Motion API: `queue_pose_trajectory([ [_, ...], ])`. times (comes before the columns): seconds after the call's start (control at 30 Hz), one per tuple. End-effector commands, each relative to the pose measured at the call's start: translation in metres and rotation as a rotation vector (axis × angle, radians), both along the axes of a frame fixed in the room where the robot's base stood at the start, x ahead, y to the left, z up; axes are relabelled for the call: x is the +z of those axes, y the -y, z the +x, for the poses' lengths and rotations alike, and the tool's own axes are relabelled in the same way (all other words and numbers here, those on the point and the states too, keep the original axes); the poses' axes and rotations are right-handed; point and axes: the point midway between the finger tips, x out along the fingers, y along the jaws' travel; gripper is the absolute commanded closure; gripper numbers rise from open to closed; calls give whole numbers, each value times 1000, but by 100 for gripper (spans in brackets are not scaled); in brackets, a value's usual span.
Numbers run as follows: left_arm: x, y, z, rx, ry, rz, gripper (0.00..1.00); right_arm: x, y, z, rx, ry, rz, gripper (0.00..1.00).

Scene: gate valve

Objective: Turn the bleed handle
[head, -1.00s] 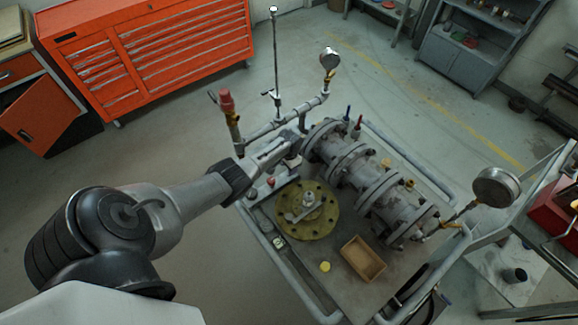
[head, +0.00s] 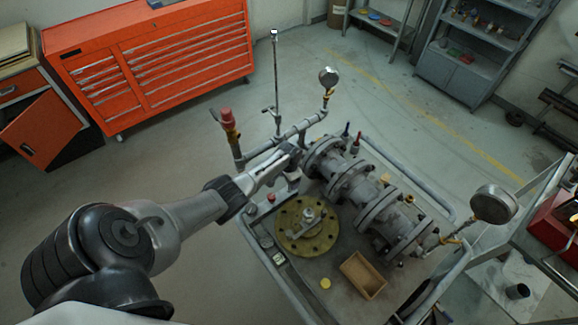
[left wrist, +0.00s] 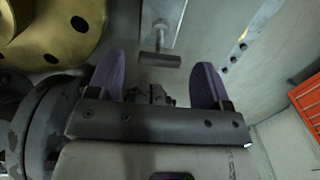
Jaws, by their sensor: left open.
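A grey T-shaped handle (left wrist: 160,60) on a thin stem shows in the left wrist view, and I take it to be the bleed handle. Its crossbar lies just beyond and between the two purple fingers of my left gripper (left wrist: 158,80), which are open and apart. No contact with the bar is visible. In the head view my left gripper (head: 292,156) is over the valve rig, beside the pipe and the flanged valve body (head: 350,180). The handle cannot be made out clearly there. My right gripper is not in view.
A yellow-green flange (head: 307,240) lies on the rig table near a wooden tray (head: 363,275). A red-capped fitting (head: 228,118), a thin upright rod (head: 276,80) and a gauge (head: 328,77) rise close to my left arm. An orange cabinet (head: 160,60) stands behind.

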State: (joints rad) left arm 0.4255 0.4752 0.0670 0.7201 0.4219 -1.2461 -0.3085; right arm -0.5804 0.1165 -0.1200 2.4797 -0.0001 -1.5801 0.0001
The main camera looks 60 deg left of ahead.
Motion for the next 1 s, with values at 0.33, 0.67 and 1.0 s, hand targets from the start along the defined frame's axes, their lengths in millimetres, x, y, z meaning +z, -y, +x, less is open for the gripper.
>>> queue_pose_trajectory([
  [0.33,69,-1,0,-1,2,3,28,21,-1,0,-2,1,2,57],
  [0.67,107,0,0,0,1,1,28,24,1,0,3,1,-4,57],
  [1.0,113,0,0,0,-1,1,28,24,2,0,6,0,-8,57],
])
